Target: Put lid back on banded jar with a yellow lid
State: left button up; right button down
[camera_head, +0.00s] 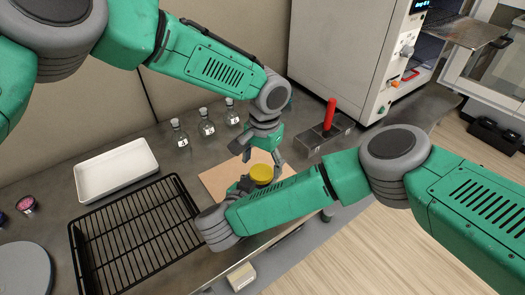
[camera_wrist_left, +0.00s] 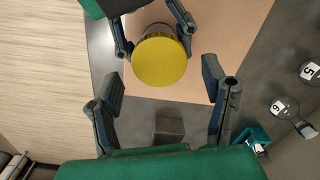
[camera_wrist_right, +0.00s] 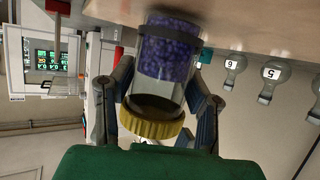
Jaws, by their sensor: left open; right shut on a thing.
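The banded jar (camera_wrist_right: 170,55) is clear, with purple contents and a dark band; the right wrist view shows it upside down. Its yellow lid (camera_wrist_right: 152,124) sits across the jar's mouth; I cannot tell how tight it is. The lid also shows in the head view (camera_head: 262,173) and from above in the left wrist view (camera_wrist_left: 160,62). My right gripper (camera_wrist_right: 160,95) is shut on the jar's sides, over the brown mat (camera_head: 215,178). My left gripper (camera_wrist_left: 163,82) is open and empty, just above the lid, its fingers apart from it. The jar's body is mostly hidden in the head view.
Several numbered flasks (camera_head: 206,124) stand behind the mat. A black wire rack (camera_head: 135,238) and white tray (camera_head: 116,170) lie to the left. A grey box with a red-handled tool (camera_head: 329,115) stands to the right, before a white machine (camera_head: 345,50).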

pick_arm(q)
jog(key=shift+f, duration=1.4)
jog(key=shift+c, duration=0.4)
jog(key=shift+a, duration=0.1)
jog(key=c, duration=1.1)
jog(key=shift+c, duration=0.2)
jog(key=o, duration=1.4)
jog(key=r, duration=1.2)
jog(key=shift+w+d, duration=0.1)
jog(key=shift+d, duration=0.15)
